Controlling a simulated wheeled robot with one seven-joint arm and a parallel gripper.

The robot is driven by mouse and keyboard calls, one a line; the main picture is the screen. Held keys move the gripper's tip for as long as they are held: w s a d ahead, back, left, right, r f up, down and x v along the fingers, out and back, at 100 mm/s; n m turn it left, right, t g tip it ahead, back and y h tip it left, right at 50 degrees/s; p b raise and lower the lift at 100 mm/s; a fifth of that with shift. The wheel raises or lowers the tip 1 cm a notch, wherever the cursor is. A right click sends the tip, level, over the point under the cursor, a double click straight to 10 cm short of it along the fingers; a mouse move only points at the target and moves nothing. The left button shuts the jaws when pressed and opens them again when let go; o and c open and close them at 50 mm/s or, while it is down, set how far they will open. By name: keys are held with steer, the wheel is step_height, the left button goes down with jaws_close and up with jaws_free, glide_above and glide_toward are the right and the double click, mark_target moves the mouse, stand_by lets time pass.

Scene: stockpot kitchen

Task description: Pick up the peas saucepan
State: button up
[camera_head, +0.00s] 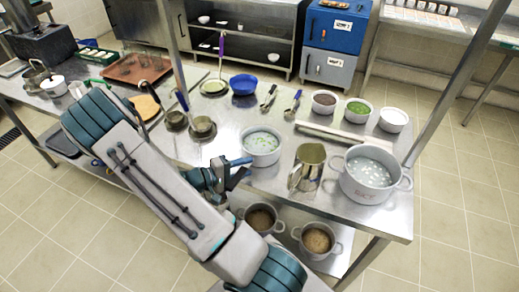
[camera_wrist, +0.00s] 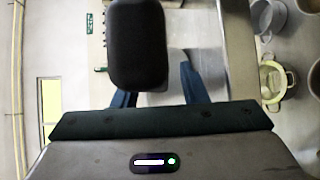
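The peas saucepan (camera_head: 262,146) stands on the steel table in the head view, a pale pan with green bits in light liquid. My gripper (camera_head: 231,173) is beside the handle's end, at the table's near edge. Its fingers look spread; whether they touch the handle is unclear. In the wrist view, two blue finger parts (camera_wrist: 160,92) stand apart, with a large dark rounded shape between and above them that I cannot identify. The saucepan cannot be made out clearly there.
Two brown-filled pots (camera_head: 317,239) sit on the lower shelf.

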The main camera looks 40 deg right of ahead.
jaws_close()
stand_by(1.4)
